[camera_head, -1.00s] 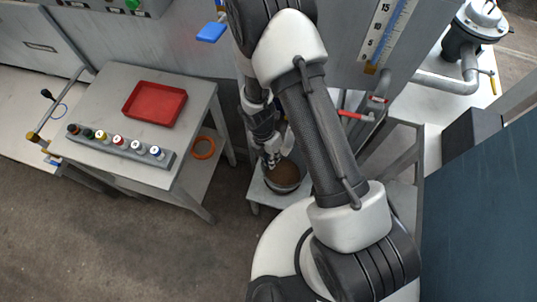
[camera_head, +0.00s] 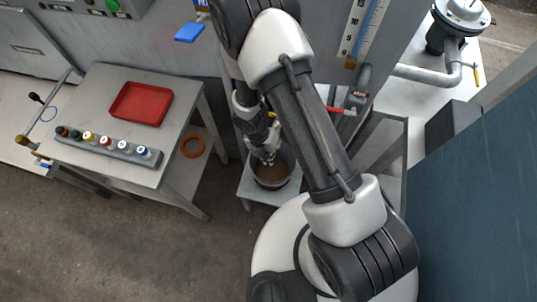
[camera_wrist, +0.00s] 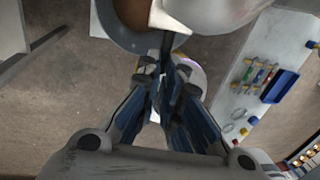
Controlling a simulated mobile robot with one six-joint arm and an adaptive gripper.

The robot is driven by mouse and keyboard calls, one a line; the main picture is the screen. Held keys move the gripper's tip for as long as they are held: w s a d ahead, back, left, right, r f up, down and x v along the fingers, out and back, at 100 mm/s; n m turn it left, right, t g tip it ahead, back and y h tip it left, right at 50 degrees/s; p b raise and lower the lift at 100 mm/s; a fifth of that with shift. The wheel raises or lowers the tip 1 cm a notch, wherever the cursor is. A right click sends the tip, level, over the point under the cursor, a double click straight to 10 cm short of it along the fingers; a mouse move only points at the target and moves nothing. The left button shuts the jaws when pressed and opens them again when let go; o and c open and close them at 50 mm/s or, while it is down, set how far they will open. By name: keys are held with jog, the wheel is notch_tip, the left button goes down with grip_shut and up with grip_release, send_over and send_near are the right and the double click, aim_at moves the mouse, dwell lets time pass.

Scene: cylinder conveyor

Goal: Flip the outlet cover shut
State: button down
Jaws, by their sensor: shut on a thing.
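My gripper (camera_wrist: 168,72) is closed in the wrist view. Its fingertips meet at a thin grey piece (camera_wrist: 166,43) that looks like the edge of the outlet cover; most of it is hidden. A smooth pale grey rounded part (camera_wrist: 215,12), seemingly the outlet, fills the top of the wrist view just beyond the fingertips. In the head view my gripper (camera_head: 265,154) points down over the dark bucket (camera_head: 272,184), beside the machine. My arm hides much of the outlet there, so the cover's angle cannot be told.
The bucket, with brown contents, stands on a low stand (camera_head: 252,188). At left a grey table (camera_head: 92,92) bears a red tray (camera_head: 141,103) and a rack of several coloured-cap bottles (camera_head: 108,147). An orange ring (camera_head: 192,146) lies on its lower shelf. Floor at lower left is clear.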

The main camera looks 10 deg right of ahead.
jog(key=shift+s+d+f, duration=0.1)
jog(key=shift+s+f, duration=0.1)
jog(key=shift+s, duration=0.05)
jog(key=c, duration=1.7)
grip_release()
jog(key=shift+w, duration=0.2)
jog(key=shift+r, duration=0.1)
jog(key=r, duration=0.4)
jog(key=a+r, duration=0.1)
jog(key=r, duration=0.2)
jog(key=w+a+r, duration=0.1)
jog(key=r, duration=0.3)
jog(key=shift+a+r, duration=0.1)
jog(key=shift+r, duration=0.25)
jog(key=shift+r, duration=0.1)
